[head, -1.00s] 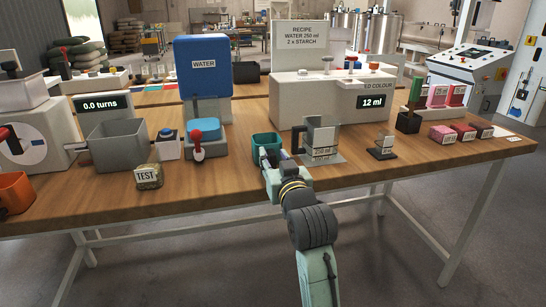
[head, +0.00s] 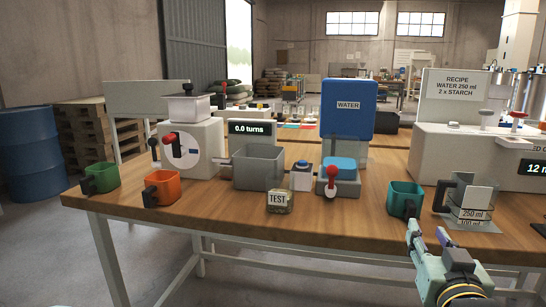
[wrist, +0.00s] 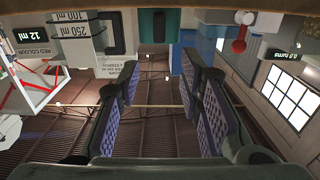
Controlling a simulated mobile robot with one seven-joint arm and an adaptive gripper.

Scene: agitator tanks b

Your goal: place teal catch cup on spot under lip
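The teal catch cup (head: 405,197) stands upright on the wooden table near its front edge, right of the red-handled valve (head: 332,175). Its dark handle points toward me. My gripper (head: 428,230) is in front of the cup and slightly to its right, fingers apart and empty. In the wrist view my gripper (wrist: 160,85) shows its two purple-padded fingers wide open, with the teal cup (wrist: 174,24) beyond them at the top middle, not between the pads. I cannot tell which spot under a lip is meant.
A measuring jug (head: 470,205) stands close right of the cup. Bare tabletop lies between valve and cup.

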